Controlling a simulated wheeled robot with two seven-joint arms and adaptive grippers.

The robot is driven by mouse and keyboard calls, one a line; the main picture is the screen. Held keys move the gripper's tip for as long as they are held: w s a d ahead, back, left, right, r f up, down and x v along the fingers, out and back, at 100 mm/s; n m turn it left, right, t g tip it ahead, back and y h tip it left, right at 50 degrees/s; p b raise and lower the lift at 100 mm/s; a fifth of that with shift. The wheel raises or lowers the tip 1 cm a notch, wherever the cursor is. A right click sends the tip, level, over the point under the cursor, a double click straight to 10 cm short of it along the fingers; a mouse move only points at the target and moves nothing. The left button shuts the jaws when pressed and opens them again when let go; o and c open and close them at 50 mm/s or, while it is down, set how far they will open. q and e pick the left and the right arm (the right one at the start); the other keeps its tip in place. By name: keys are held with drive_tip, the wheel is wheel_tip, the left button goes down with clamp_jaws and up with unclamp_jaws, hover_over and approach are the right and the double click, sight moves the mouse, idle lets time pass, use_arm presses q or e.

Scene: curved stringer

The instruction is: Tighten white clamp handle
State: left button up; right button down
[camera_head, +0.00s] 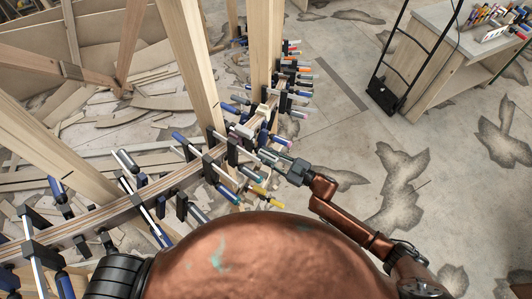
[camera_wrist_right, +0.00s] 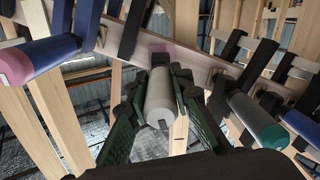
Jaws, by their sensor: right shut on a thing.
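The white clamp handle (camera_wrist_right: 159,98) is a pale cylinder with a grey end, in the middle of the right wrist view. It points toward the camera, below a clamp with a pink tip on the wooden stringer (camera_wrist_right: 200,65). My right gripper (camera_wrist_right: 160,85) has its green-black fingers on both sides of the handle and is shut on it. In the head view my right gripper (camera_head: 268,155) reaches in from the right to the clamp row on the curved stringer (camera_head: 180,180). The handle is hard to make out there. My left gripper is not in view.
A clamp with a blue handle (camera_wrist_right: 42,55) is at left in the wrist view, and one with a teal-ended handle (camera_wrist_right: 258,120) at right. Tall wooden posts (camera_head: 190,60) stand beside the stringer. A workbench (camera_head: 440,60) and cart frame are at upper right; the floor between is clear.

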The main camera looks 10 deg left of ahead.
drive_tip(key=shift+m+p, duration=0.35)
drive_tip(key=shift+m, duration=0.95)
drive_tip(key=c, duration=1.7)
unclamp_jaws()
drive_tip(key=shift+d, duration=0.1)
drive_tip(key=v, duration=1.2)
